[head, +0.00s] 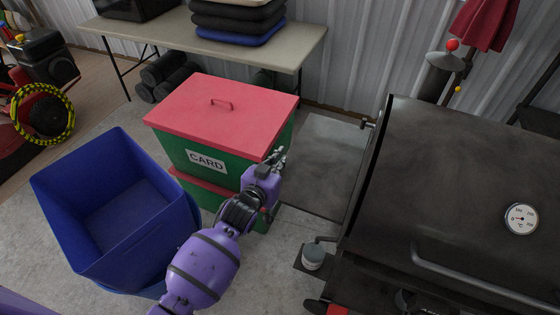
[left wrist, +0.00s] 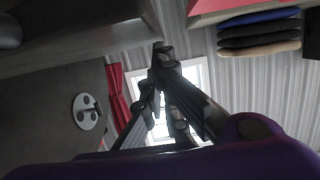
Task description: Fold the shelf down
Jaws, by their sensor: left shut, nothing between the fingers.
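The shelf is a grey flat panel (head: 322,168) on the left side of the black grill (head: 440,185) in the head view. It appears to stick out level toward the boxes. My left gripper (head: 278,156) is at the shelf's left edge, between it and the red-lidded box. Its fingers are shut with nothing between them. I cannot tell whether they touch the shelf. In the left wrist view the fingers (left wrist: 162,75) point toward a bright window, and the shelf is not clearly recognisable. My right gripper is not in view.
Green boxes with a red lid (head: 225,108) stand close left of my gripper. An open blue bin (head: 70,205) stands beside my left arm. A table (head: 295,48) with stacked cushions (head: 237,20) is at the back. A small round knob-like part (head: 313,256) is at the grill's front left.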

